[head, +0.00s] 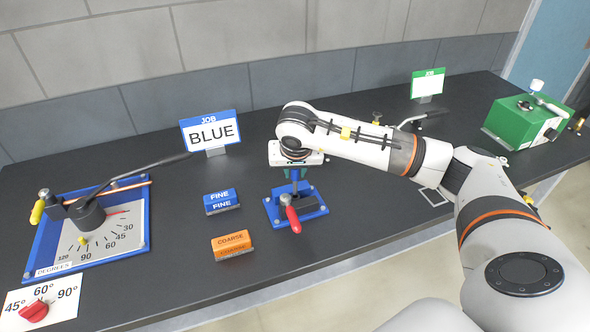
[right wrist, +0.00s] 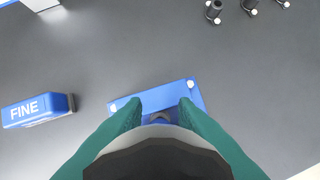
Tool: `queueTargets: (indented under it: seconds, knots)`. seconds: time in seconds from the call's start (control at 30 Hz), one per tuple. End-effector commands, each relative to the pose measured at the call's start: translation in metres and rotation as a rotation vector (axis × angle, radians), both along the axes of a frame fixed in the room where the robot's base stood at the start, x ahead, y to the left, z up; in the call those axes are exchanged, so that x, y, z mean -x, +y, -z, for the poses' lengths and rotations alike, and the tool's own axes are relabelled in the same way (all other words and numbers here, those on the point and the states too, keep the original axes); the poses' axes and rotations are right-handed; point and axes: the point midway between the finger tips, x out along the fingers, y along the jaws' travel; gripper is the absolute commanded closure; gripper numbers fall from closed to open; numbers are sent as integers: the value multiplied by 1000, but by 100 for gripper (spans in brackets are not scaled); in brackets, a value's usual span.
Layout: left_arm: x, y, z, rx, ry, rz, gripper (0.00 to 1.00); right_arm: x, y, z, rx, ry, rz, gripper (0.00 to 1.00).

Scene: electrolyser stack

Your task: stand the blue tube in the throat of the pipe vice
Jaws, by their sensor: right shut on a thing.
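The pipe vice (head: 318,212) is a blue base with a dark block and a red-handled lever, standing mid-bench. My right gripper (head: 295,184) points down directly above and behind it, its green fingers low over the vice. In the right wrist view its fingertips (right wrist: 158,104) stand apart on either side of the vice's blue base (right wrist: 196,97). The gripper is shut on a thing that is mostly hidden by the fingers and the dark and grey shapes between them. I cannot make out the blue tube's outline, nor whether it touches the throat. My left gripper is out of view.
A blue FINE block (head: 221,202) and an orange COARSE block (head: 232,245) lie left of the vice. A bender with a degree dial (head: 128,228) is far left. The BLUE job sign (head: 210,131) stands behind; a green machine (head: 520,122) is far right.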

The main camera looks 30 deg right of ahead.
Motion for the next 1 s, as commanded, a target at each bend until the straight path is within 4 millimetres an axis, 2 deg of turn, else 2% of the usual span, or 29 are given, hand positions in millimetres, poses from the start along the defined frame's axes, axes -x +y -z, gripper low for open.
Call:
queueTargets:
  seconds: [1.0]
  knots:
    - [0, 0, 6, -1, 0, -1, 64, 0, 0, 0, 1, -1, -1, 100]
